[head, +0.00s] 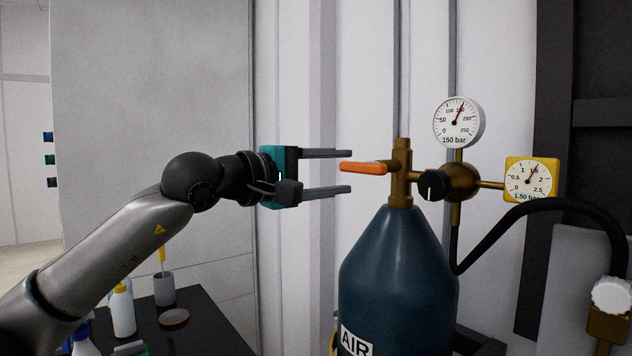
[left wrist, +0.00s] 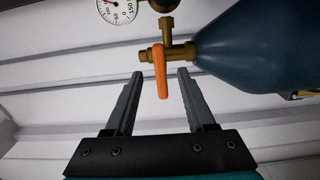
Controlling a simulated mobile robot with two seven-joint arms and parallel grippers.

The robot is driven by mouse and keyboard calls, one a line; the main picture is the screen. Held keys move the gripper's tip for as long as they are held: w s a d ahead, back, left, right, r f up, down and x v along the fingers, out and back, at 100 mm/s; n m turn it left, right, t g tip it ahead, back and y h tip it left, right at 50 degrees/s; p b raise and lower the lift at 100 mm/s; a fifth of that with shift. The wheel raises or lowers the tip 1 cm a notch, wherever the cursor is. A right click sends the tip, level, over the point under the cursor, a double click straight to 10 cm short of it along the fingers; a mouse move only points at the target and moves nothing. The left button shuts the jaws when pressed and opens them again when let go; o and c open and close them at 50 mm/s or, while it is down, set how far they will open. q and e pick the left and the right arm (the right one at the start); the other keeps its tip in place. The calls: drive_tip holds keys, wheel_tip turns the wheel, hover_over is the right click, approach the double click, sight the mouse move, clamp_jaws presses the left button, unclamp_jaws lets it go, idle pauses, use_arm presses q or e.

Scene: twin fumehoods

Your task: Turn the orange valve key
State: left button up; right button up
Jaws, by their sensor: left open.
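The orange valve key (head: 363,168) sticks out to the left from the brass valve (head: 401,176) on top of the dark blue AIR cylinder (head: 395,270). My left gripper (head: 351,171) is open, with its two fingers pointing right towards the key, one higher and one lower. In the left wrist view the orange key (left wrist: 161,78) shows between the two finger tips of the left gripper (left wrist: 161,74), and neither finger visibly touches it. The right gripper is not in view.
A round white gauge (head: 459,122) and a yellow gauge (head: 531,180) sit right of the valve, with a black knob (head: 433,185) and a black hose (head: 500,228). A dark table (head: 205,325) with bottles stands at lower left.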

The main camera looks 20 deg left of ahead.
use_arm(q)
drive_tip(key=shift+b+v, duration=0.3)
drive_tip(key=shift+v, duration=1.65)
